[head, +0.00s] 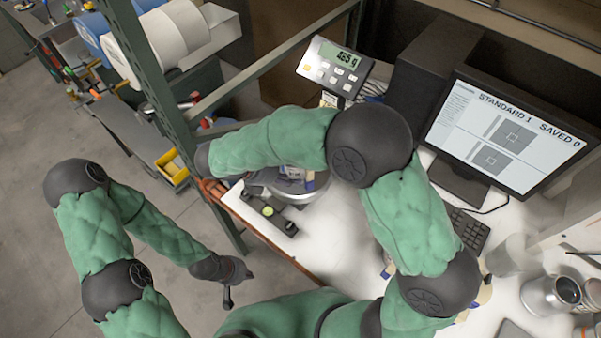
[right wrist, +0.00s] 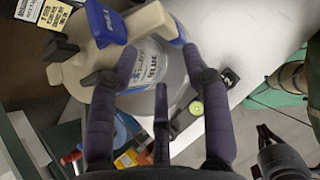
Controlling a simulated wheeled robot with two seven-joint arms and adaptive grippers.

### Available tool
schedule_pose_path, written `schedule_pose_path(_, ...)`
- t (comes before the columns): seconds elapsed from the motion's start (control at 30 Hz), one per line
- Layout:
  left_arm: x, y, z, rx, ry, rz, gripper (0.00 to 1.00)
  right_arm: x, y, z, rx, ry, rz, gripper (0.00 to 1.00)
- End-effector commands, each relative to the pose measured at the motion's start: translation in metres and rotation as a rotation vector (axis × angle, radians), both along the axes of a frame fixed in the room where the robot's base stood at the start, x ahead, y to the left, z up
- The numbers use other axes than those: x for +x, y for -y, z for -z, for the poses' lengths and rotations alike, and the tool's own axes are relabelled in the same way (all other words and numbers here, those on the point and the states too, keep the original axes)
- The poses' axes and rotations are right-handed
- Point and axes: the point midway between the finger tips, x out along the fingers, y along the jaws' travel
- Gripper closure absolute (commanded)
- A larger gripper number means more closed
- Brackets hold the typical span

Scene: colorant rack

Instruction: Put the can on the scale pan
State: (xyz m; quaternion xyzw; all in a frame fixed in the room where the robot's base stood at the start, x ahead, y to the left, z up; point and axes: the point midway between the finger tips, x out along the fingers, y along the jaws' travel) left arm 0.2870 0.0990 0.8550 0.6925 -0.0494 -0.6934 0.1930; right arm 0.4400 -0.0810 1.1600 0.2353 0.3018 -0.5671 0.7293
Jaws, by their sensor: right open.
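A can (right wrist: 150,68) with a printed label, a beige top and blue parts shows in the right wrist view. It appears to rest on the round metal scale pan (right wrist: 178,95). My right gripper (right wrist: 160,62) is open, its dark fingers spread in front of the can; I cannot tell whether they touch it. In the head view, my right forearm hides most of the can and the pan (head: 318,190). The scale display (head: 334,67) seems to read 465 g. My left gripper (head: 228,290) hangs over the floor, away from the table; its opening is unclear.
A green rack post (head: 165,75) stands close to my right wrist. A monitor (head: 510,130), a keyboard (head: 468,232) and a metal cup (head: 550,297) stand to the right.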

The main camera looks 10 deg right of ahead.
Motion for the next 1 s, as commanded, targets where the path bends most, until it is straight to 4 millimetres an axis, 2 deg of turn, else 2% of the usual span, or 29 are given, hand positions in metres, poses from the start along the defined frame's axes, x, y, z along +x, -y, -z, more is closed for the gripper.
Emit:
schedule_pose_path(0.23, 0.000, 0.000, -0.001, 0.000, 0.000, 0.000, 1.00, -0.003, -0.014, -0.015, -0.001, 0.001, -0.001, 0.50)
schedule_pose_path(1.0, 0.000, 0.000, -0.001, 0.000, 0.000, 0.000, 1.00, -0.004, -0.015, -0.015, 0.000, -0.001, 0.001, 0.50)
